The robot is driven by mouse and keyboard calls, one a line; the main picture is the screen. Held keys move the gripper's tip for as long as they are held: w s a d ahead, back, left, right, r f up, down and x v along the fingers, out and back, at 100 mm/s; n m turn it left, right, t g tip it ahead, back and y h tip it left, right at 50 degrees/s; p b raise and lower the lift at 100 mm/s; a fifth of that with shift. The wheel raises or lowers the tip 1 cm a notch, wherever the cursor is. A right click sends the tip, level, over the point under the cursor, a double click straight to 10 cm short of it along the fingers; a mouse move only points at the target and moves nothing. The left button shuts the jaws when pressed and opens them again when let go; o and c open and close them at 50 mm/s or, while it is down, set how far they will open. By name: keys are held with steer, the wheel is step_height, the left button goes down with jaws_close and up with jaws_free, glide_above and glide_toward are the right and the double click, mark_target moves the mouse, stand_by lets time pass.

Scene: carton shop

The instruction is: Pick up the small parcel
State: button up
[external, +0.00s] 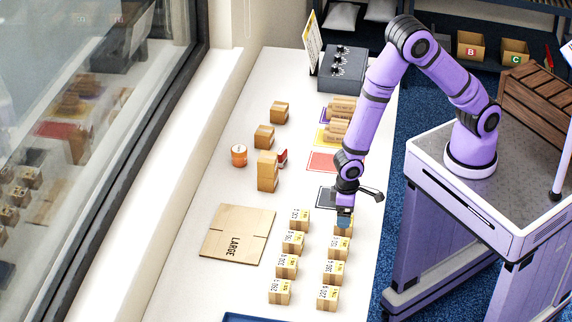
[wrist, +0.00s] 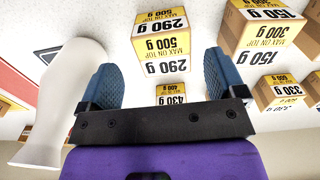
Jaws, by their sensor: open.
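In the external view, several small labelled cardboard parcels stand in two columns at the near end of the table, one of them a box (external: 299,219) in the left column. Plain boxes stand farther back, including a small one (external: 279,112) and a tall one (external: 267,171). I cannot tell which is the small parcel. My gripper (external: 344,222) is over the far end of the right column, partly hiding a box (external: 342,230) there. In the wrist view my gripper (wrist: 162,80) is open and empty. A 290 g box (wrist: 162,42) and a partly hidden 430 g box (wrist: 171,92) show between its fingers.
Boxes marked 150 g (wrist: 262,35) and 330 g (wrist: 276,90) stand right in the wrist view. A flat carton (external: 236,235) marked LARGE lies left of the columns. An orange roll (external: 239,155), a red mat (external: 322,161) and a grey control box (external: 340,70) are farther back.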

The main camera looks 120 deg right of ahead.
steer(key=shift+w+a+f, duration=0.1)
steer(key=shift+f, duration=1.2)
steer(key=shift+w+f, duration=0.1)
steer(key=shift+f, duration=1.15)
steer(key=c, duration=1.2)
